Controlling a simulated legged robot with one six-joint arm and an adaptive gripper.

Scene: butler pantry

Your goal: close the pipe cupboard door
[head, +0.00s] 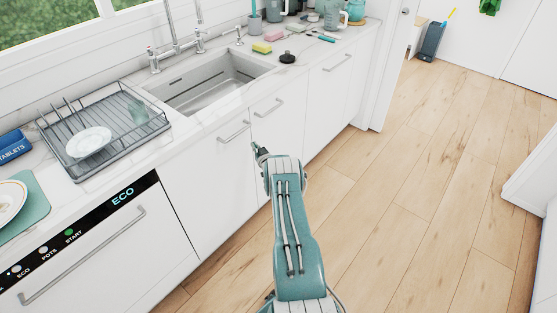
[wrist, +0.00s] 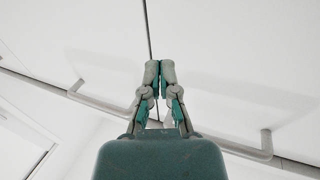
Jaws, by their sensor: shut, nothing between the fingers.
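Two white cupboard doors stand side by side under the sink, the left door (head: 205,180) and the right door (head: 292,118). I cannot tell for sure which is the pipe cupboard door. Each has a grey bar handle, on the left (head: 233,132) and on the right (head: 266,107). A dark narrow gap (wrist: 148,25) between white panels shows in the wrist view; whether a door stands slightly ajar is unclear. My gripper (head: 257,149) is at the door fronts near this gap. Its fingertips (wrist: 159,68) are together and empty; contact with a door cannot be told.
The dishwasher (head: 100,245) is at left, its front upright. Above are the sink (head: 205,85) and the drying rack (head: 105,130) with a plate (head: 88,141). The wooden floor (head: 400,210) at right is clear. A white door frame (head: 385,75) stands beyond the cupboards.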

